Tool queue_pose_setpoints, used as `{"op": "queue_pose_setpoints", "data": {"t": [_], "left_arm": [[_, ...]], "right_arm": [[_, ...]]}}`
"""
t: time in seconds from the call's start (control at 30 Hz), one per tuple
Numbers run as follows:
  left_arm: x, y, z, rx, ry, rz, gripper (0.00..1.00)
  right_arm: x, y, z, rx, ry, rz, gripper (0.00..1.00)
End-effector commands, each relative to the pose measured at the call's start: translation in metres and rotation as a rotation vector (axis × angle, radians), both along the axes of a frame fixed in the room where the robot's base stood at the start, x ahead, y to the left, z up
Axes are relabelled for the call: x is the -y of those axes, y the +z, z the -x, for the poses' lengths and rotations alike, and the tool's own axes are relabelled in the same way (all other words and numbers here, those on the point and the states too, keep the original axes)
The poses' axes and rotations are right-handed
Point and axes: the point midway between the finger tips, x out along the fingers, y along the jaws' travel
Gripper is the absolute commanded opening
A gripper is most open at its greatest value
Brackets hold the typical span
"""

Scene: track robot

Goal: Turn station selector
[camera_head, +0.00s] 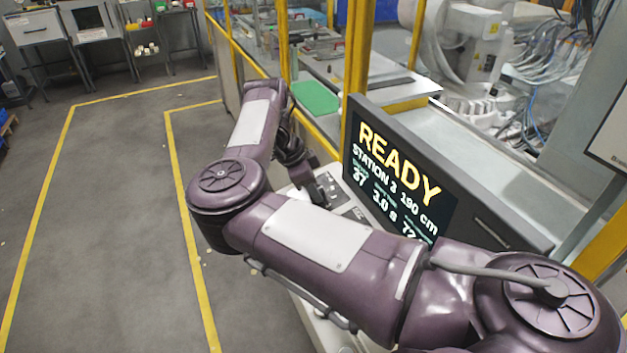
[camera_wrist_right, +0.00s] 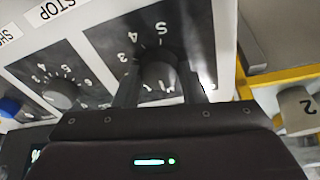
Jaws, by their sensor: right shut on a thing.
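In the right wrist view a dark round knob (camera_wrist_right: 158,70) sits on a black dial plate with white numbers around it, among them 3, 4 and 5. My right gripper (camera_wrist_right: 160,88) has one finger on each side of this knob and is shut on it. In the head view my right gripper (camera_head: 322,187) is at the control panel (camera_head: 352,212), below the screen, and my own arm hides much of the panel. The screen (camera_head: 395,180) reads READY and a STATION line, whose digit is hard to read. My left gripper is not in view.
A second numbered knob (camera_wrist_right: 62,95) is left of the held one, with a blue button (camera_wrist_right: 10,106) and a STOP label (camera_wrist_right: 48,10) near it. Yellow fence posts (camera_head: 357,45) stand behind; the left floor is clear.

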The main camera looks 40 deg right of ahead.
Motion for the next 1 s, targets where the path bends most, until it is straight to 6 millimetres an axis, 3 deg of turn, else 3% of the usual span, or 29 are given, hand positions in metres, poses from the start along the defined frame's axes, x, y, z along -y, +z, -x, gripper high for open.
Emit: {"op": "queue_pose_setpoints", "data": {"t": [0.6,0.63,0.77,1.0], "left_arm": [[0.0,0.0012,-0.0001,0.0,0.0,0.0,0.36],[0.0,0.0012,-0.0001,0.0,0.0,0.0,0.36],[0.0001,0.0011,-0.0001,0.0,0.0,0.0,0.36],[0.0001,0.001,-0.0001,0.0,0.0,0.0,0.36]], "right_arm": [[0.0009,0.0017,-0.0008,-0.007,0.04,0.001,0.14],[0.0009,0.0018,-0.0009,-0.007,0.04,0.001,0.4],[0.0007,0.0013,-0.0006,-0.007,0.04,0.0,0.57],[0.0004,0.0005,-0.0001,-0.009,0.039,-0.002,0.59]]}}
